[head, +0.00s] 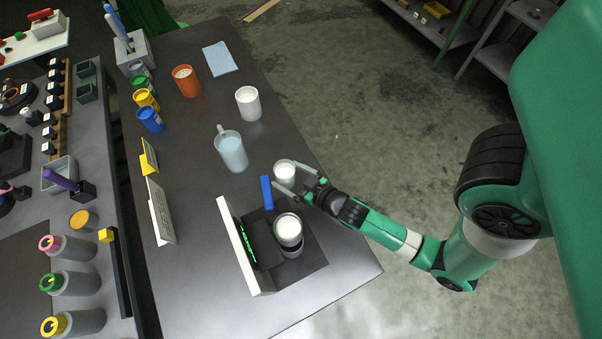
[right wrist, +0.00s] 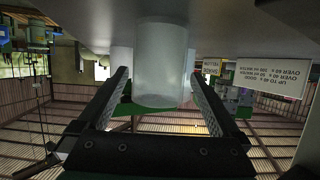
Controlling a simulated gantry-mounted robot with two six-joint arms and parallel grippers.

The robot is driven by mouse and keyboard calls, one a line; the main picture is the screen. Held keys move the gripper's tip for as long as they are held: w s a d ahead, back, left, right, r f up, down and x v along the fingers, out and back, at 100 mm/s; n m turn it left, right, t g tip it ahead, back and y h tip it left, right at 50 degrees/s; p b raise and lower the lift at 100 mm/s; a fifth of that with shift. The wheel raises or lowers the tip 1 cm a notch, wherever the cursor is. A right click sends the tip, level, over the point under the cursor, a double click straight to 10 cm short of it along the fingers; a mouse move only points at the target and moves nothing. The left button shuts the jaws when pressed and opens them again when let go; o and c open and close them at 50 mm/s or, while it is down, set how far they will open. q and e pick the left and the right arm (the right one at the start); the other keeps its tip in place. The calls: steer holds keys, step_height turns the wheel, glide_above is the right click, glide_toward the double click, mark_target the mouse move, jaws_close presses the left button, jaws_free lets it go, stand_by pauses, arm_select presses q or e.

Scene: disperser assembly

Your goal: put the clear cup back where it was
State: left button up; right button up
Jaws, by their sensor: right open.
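The clear cup (head: 285,171) stands upright on the dark table, with whitish contents showing at its top. In the right wrist view the clear cup (right wrist: 162,65) is see-through and sits between my right fingers. My right gripper (head: 289,179) is open, with one finger on each side of the cup; it also shows in the right wrist view (right wrist: 160,82). Gaps show between the fingers and the cup wall. The disperser (head: 241,249) with a green display stands just below in the head view, and a container of white material (head: 288,228) stands on its base. My left gripper is not in view.
A blue bar (head: 267,193) lies close to the cup's left. A clear pitcher (head: 231,152), a white cup (head: 248,104) and an orange cup (head: 186,81) stand farther up the table. A white sign (head: 161,212) stands left. Bare table lies between the sign and pitcher.

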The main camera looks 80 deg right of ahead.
mark_target(292, 179)
steer(key=b+v, duration=0.1)
steer(key=v, duration=0.4)
steer(key=shift+s+a+f, duration=0.1)
steer(key=shift+s+a, duration=0.1)
steer(key=shift+s, duration=0.1)
steer(key=shift+s+a+r, duration=0.15)
steer(key=shift+s+r, duration=0.05)
steer(key=shift+s, duration=0.1)
steer(key=shift+s+r, duration=0.1)
steer(key=shift+r, duration=0.1)
